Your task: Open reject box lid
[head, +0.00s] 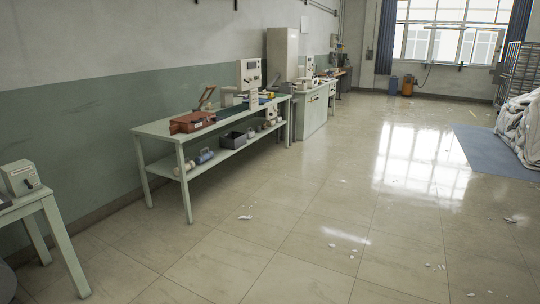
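A reddish-brown box (192,122) sits near the front end of the long pale green workbench (160,127) along the left wall. It may be the reject box, but no label is readable. It is too small in the head view to tell how its lid stands. Neither of my grippers is in view.
The bench also holds a white instrument (249,74) and a brown tilted panel (206,96). A grey bin (233,139) stands on its lower shelf. A smaller table (45,197) is at left. White heaps (522,128) lie at right. The tiled floor between is mostly clear, with white scraps.

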